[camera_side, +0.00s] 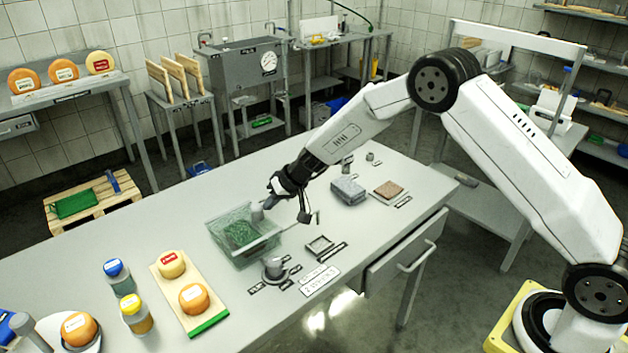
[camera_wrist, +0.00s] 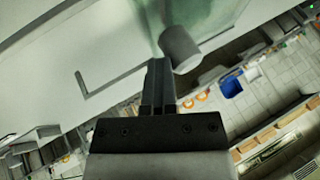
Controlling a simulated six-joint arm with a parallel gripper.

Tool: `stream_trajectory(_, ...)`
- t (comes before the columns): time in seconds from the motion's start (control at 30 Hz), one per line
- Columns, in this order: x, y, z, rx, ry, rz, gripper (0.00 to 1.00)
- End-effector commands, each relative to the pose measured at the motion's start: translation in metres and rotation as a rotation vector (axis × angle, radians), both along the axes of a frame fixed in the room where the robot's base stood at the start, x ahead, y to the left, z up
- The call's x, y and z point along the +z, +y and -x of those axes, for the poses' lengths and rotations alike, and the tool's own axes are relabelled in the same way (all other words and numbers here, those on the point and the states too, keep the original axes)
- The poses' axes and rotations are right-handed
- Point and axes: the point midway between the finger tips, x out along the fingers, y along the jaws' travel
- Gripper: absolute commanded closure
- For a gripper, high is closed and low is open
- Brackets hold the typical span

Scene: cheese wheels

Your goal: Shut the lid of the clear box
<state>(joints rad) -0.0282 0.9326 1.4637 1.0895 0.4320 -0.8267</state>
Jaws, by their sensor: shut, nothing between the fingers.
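The clear box (camera_side: 246,254) stands on the table with green material inside. Its lid is hard to make out in the side view. In the wrist view a clear greenish panel (camera_wrist: 218,14), which looks like the lid, fills the top, with a grey cylindrical knob (camera_wrist: 180,48) on it. The knob also shows in the side view (camera_side: 257,212). My gripper (camera_side: 269,202) is over the box's right back part, close to the knob. Its fingers (camera_wrist: 158,66) are shut and empty, just beside the knob; I cannot tell if they touch it.
A small square tray (camera_side: 320,246) and a metal cup (camera_side: 274,268) stand right of the box. A board (camera_side: 166,284) with cheese wheels and two capped bottles (camera_side: 135,314) are at front left.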

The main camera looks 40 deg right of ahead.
Motion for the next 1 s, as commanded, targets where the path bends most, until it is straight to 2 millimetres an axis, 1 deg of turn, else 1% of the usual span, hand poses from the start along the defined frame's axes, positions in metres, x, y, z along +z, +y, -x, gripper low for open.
stream_trajectory(0.03,0.0,0.004,0.001,0.009,0.002,-0.005,1.0)
stream_trajectory(0.17,0.0,-0.006,0.003,0.006,0.003,-0.004,1.0)
stream_trajectory(0.27,0.001,-0.018,0.005,0.002,0.001,-0.004,1.0)
stream_trajectory(0.4,0.0,-0.04,0.008,-0.005,0.001,-0.001,1.0)
stream_trajectory(1.0,0.064,-0.07,0.044,-0.003,-0.003,0.001,1.0)
